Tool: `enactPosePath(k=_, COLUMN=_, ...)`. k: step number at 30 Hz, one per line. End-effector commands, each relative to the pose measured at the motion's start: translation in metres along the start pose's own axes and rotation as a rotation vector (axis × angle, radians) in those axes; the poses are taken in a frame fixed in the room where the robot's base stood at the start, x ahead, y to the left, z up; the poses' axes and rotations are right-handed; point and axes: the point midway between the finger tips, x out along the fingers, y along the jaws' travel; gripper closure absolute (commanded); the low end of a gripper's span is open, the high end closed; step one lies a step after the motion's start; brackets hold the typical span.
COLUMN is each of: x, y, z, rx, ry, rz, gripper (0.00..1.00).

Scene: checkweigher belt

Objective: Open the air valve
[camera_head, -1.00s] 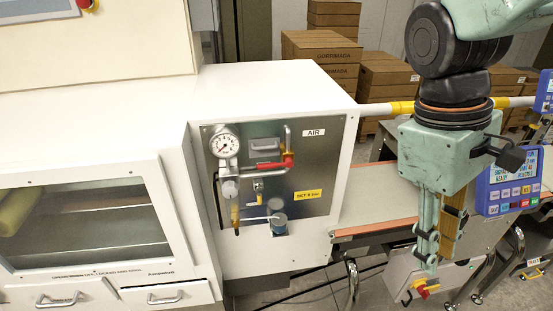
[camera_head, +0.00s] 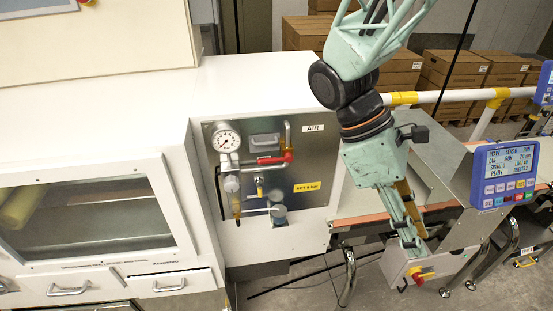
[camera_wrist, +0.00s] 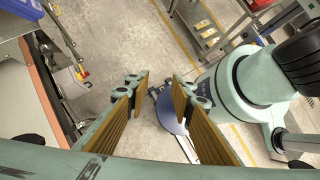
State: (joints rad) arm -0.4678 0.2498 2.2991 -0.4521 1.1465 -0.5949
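The air panel (camera_head: 308,218) is a metal plate marked AIR on the side of the white cabinet. It carries a round gauge (camera_head: 226,140), pipework and a red valve handle (camera_head: 273,160) that lies roughly level along the pipe. A small yellow fitting (camera_head: 259,190) sits below it. My gripper (camera_head: 413,243) hangs to the right of the panel, pointing down and clear of the valve. In the wrist view my gripper (camera_wrist: 160,92) shows two finger pads spread apart with nothing between them. The valve is not seen in the wrist view.
A conveyor belt (camera_head: 345,222) runs right of the panel. A control box with a red-and-yellow switch (camera_head: 418,277) is near my gripper. A blue display (camera_head: 503,175) stands at right. A white rail (camera_head: 450,96) crosses behind my arm. Cardboard boxes (camera_head: 460,75) stand behind.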

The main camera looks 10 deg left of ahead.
Motion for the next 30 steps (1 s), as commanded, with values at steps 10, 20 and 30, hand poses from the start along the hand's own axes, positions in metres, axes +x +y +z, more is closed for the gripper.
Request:
enactPosePath(k=10, x=-0.009, y=0.016, z=-0.017, rx=-0.322, ry=-0.237, rz=0.075, gripper=0.78)
enactPosePath(k=20, x=-0.028, y=0.035, z=-0.041, rx=-0.604, ry=-0.472, rz=0.145, gripper=0.78)
enactPosePath(k=30, x=-0.059, y=0.052, z=-0.081, rx=-0.869, ry=-0.735, rz=0.218, gripper=0.78)
